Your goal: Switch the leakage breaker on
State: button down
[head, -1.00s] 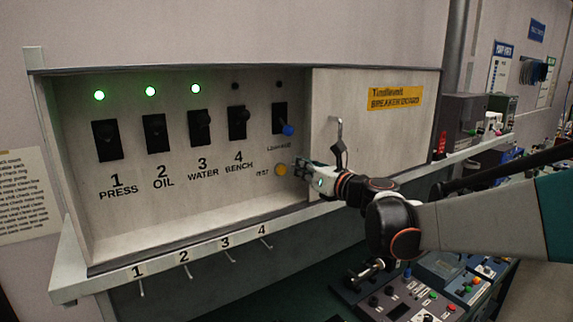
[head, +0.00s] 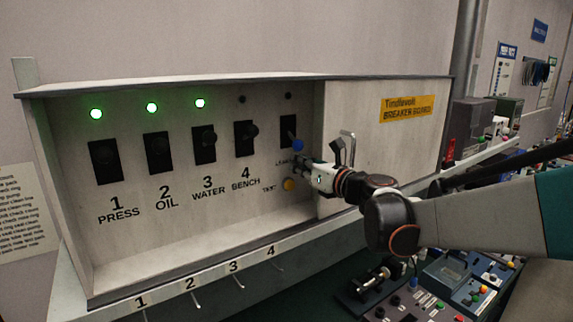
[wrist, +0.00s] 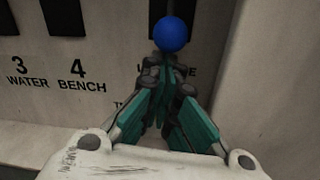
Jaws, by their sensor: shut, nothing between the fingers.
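The leakage breaker is the rightmost switch (head: 289,128) in the open breaker board, a black plate with a blue ball-tipped lever (head: 297,145). The lever points down and outward, and the lamp above it is dark. In the wrist view the blue ball (wrist: 172,35) shows just beyond the fingertips. My gripper (head: 303,164) is shut and empty, just below the blue ball. I cannot tell whether it touches the lever. The gripper (wrist: 163,75) partly covers the leakage label in the wrist view.
Breakers 1 press (head: 106,161), 2 oil (head: 158,152) and 3 water (head: 204,144) have green lamps lit; 4 bench (head: 246,138) has a dark lamp. A cover panel (head: 380,140) with a handle stands to the right.

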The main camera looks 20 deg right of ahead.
jog(key=shift+s, duration=0.2)
jog(key=shift+s+d+r+g+p, duration=0.1)
jog(key=shift+s+r+g+p, duration=0.2)
jog(key=shift+p, duration=0.25)
jog(key=shift+r+h, duration=0.1)
jog(key=shift+h, duration=0.2)
